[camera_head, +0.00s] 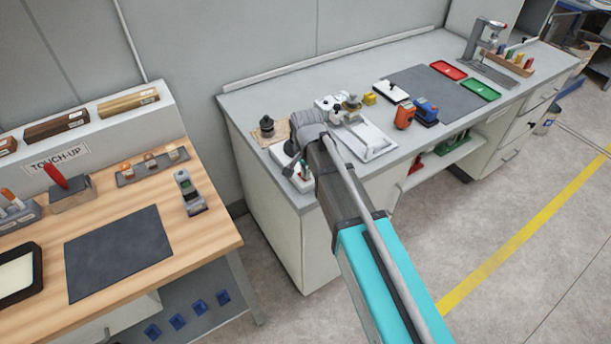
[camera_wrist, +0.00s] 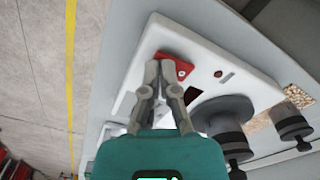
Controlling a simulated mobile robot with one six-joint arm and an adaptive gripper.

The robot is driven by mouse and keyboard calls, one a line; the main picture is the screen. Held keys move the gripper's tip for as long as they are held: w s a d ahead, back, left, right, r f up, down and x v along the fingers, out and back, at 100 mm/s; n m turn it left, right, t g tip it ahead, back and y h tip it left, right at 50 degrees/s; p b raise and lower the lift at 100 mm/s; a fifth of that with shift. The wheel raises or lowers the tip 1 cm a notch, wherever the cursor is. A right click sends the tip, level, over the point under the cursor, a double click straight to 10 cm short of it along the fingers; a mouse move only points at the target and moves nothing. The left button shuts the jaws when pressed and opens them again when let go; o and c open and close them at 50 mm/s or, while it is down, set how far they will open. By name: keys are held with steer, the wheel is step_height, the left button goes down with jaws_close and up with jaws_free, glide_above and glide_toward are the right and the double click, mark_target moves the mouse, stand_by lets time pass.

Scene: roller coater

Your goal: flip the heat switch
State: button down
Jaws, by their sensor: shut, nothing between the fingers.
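In the wrist view a white panel (camera_wrist: 198,50) fills the upper middle. A red part (camera_wrist: 184,66) with a small round mark sits on it; it may be the heat switch, but I cannot read a label. My gripper (camera_wrist: 163,72) is shut and empty, with its fingertips over the left side of the red part. I cannot tell whether they touch it. A small dark red window (camera_wrist: 218,73) and a slot lie to its right. In the head view my arm covers the gripper and much of this spot at the near left end of the grey bench (camera_head: 250,92).
Dark round parts (camera_wrist: 292,122) stand close to the right of my gripper in the wrist view. In the head view a white tray (camera_head: 376,139), an orange tool (camera_head: 404,116) and a blue tool (camera_head: 426,109) stand on the bench. A wooden table (camera_head: 200,235) is at left.

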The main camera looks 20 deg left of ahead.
stand_by(0.3)
steer(key=shift+r+p, duration=3.45)
steer(key=shift+w+d, duration=0.1)
steer(key=shift+d, duration=0.35)
steer(key=s+d+n, duration=0.1)
steer(key=s+d, duration=0.2)
steer(key=d, duration=1.5)
steer(key=s+d+n, duration=0.1)
steer(key=s+d, duration=0.1)
steer(key=d, duration=1.6)
steer(key=shift+s, duration=0.4)
steer(key=c, duration=1.4)
jaws_free()
